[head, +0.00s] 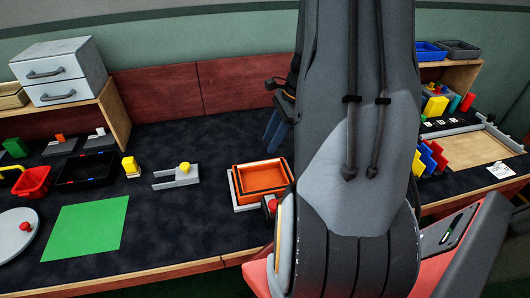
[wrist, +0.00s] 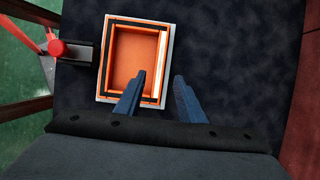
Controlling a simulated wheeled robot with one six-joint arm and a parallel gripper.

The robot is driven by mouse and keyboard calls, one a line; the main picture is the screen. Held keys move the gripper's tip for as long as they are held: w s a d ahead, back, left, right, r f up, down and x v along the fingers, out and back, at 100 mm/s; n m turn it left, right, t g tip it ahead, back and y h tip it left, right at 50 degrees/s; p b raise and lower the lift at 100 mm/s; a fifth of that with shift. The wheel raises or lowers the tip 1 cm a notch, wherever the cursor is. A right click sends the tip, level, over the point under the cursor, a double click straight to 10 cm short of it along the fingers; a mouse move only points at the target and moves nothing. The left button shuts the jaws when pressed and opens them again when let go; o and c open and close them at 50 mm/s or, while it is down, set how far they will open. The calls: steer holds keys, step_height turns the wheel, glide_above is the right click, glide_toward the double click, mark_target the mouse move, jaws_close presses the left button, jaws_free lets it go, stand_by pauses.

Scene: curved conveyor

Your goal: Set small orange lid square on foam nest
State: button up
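An orange, shallow, open-topped rectangular piece (head: 262,177), which looks like the lid, lies on a pale base (head: 236,197) on the dark table. In the wrist view the orange piece (wrist: 130,60) shows a dark band around its rim and sits inside a pale outer edge (wrist: 102,100). I cannot tell which part is the foam nest. The fingers (head: 274,130) also show behind the orange piece in the head view.
A red knob on a grey block (wrist: 58,48) stands left of the orange piece. A grey fixture with a yellow knob (head: 183,168), a green mat (head: 86,228) and a red bin (head: 33,182) lie farther left. Dark table right of my fingers is clear in the wrist view.

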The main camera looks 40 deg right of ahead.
steer(key=s+a+r+n+h, duration=0.2)
steer(key=s+a+r+n, duration=0.1)
steer(key=a+n, duration=0.8)
steer(key=s+a+r+n+g+h, duration=0.1)
steer(key=s+a+r+n+h, duration=0.1)
steer(key=a+n, duration=1)
steer(key=shift+s+a+r, duration=0.7)
steer(key=shift+s+a, duration=0.15)
steer(key=shift+a, duration=0.1)
steer(key=shift+c, duration=0.6)
